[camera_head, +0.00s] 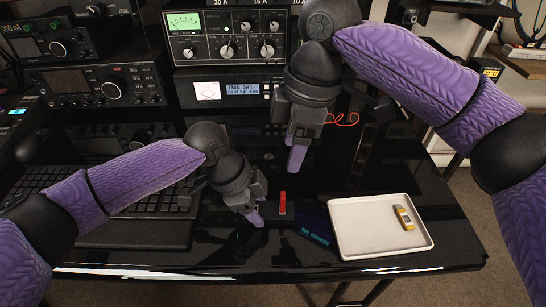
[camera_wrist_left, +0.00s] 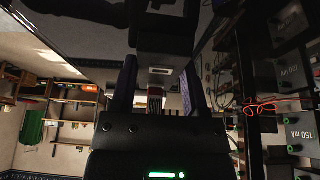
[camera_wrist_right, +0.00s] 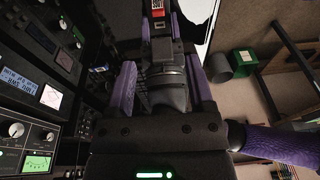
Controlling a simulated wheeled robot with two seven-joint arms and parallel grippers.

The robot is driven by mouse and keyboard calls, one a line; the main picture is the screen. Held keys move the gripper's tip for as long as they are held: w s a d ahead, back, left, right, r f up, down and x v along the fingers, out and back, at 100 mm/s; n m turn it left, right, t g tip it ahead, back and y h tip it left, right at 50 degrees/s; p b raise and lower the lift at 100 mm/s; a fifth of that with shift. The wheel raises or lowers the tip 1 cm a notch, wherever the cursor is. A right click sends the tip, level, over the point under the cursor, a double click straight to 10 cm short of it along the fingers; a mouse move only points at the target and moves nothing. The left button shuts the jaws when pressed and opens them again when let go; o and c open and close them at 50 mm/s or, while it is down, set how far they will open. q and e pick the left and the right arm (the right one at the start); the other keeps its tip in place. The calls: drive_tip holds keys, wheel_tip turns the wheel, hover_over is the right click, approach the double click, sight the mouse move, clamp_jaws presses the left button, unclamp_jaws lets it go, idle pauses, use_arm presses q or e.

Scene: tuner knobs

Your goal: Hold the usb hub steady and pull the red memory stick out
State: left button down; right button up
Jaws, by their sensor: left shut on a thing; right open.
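The red memory stick (camera_head: 283,202) stands upright near the desk's front, left of the tray. It also shows at the top of the right wrist view (camera_wrist_right: 158,8). The dark usb hub barely stands out from the black desk; in the left wrist view it seems to be the black block (camera_wrist_left: 165,45) with a silver port. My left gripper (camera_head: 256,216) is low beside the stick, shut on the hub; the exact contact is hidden. My right gripper (camera_head: 296,160) is open and empty, pointing down, above and behind the stick, apart from it.
A white tray (camera_head: 365,238) at the right holds a yellow stick (camera_head: 404,217). A keyboard (camera_head: 130,205) lies at the left under my left arm. Radio equipment (camera_head: 235,45) stands along the back, with a red wire (camera_head: 345,120) near my right gripper. The glossy desk reflects things.

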sight(283, 195)
drive_tip(key=f, duration=0.3)
drive_tip(key=f+h, duration=0.1)
drive_tip(key=f, duration=0.2)
drive_tip(key=a+f+h, duration=0.1)
drive_tip(key=f, duration=0.3)
drive_tip(key=shift+s+a, duration=0.1)
drive_tip(key=shift+s, duration=0.05)
drive_tip(key=shift+r, duration=0.1)
clamp_jaws()
